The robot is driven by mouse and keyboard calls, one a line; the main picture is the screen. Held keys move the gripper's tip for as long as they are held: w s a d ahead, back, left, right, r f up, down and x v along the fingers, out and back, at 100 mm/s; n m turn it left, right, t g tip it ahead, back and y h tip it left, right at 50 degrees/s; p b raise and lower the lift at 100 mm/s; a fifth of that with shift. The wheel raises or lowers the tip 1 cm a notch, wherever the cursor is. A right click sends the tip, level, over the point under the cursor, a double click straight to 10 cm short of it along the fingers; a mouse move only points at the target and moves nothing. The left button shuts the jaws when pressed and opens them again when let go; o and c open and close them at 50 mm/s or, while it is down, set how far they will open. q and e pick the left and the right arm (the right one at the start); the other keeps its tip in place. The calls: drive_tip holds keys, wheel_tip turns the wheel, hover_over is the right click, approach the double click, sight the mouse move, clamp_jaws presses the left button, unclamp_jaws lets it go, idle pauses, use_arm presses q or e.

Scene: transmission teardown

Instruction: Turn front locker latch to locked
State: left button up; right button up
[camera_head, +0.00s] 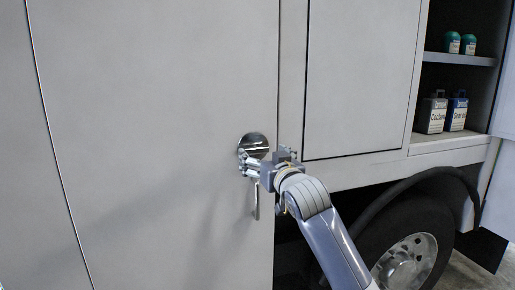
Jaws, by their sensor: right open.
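The front locker door (150,120) is a large grey panel, and it looks closed. Its latch (255,142) is a round shiny metal plate near the door's right edge. A thin handle-like piece (256,205) hangs down just below it. My right gripper (246,168) is open and sits at the lower edge of the latch, its arm coming in from the lower right. The fingers cover the lower part of the latch, and I cannot tell whether they touch it. My left gripper is not in view.
Another closed grey panel (360,75) is to the right. Beyond it an open compartment has shelves (460,59) with green-capped bottles (453,42) and jugs (433,113). A truck wheel (405,262) under a dark fender is at the lower right, close to my right arm.

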sight(257, 150)
drive_tip(key=p+x, duration=0.1)
drive_tip(key=x, duration=0.4)
drive_tip(key=shift+s, duration=0.1)
drive_tip(key=shift+w+a, duration=0.2)
drive_tip(key=shift+w, duration=0.45)
drive_tip(key=shift+p, duration=0.3)
drive_tip(key=c, duration=1.1)
